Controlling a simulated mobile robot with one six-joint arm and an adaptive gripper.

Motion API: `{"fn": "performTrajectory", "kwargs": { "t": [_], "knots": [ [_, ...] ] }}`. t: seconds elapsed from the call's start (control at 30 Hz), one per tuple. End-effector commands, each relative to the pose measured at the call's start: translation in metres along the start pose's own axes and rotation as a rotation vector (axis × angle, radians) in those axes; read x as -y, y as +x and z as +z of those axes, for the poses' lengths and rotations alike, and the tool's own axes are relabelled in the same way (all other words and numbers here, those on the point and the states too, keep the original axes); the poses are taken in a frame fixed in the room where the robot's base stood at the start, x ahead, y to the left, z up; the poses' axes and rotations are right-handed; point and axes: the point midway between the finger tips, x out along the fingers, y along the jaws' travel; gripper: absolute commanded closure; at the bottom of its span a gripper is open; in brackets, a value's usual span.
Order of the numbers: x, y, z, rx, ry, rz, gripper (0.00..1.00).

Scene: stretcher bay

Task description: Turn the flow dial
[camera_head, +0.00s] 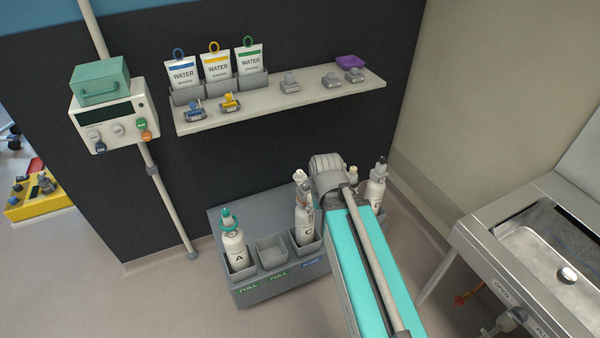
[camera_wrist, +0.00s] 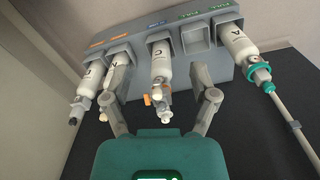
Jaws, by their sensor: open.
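My gripper (camera_wrist: 163,98) is open in the wrist view, one finger on either side of the valve head of the bottle marked C (camera_wrist: 160,67). Nothing is clamped. That valve head (camera_wrist: 160,93) has small orange parts and a pale round knob (camera_wrist: 165,115) at its end. No part is labelled as the flow dial, so I cannot tell for sure which one it is. In the head view, bottle C (camera_head: 304,220) stands upright in the grey rack (camera_head: 285,290), just left of my arm. My fingers are hidden there behind my arm.
Bottle A (camera_head: 235,250) with a teal valve stands left of an empty rack slot (camera_head: 271,250). Another bottle (camera_head: 377,190) stands right of my arm. A shelf (camera_head: 300,105) is above. A control box (camera_head: 115,115) hangs left; a steel sink (camera_head: 545,255) stands right.

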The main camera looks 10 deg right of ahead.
Motion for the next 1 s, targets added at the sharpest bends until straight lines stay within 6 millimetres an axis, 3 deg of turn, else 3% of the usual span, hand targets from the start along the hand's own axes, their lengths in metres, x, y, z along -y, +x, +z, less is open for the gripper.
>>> {"fn": "performTrajectory", "kwargs": {
  "t": [0.17, 0.37, 1.0],
  "knots": [
    [0.0, 0.0, -0.007, 0.0, 0.014, 0.0, 0.24],
    [0.0, 0.002, -0.049, 0.0, 0.109, 0.0, 0.24],
    [0.0, 0.012, -0.31, 0.0, 0.814, -0.001, 0.24]
  ]
}}
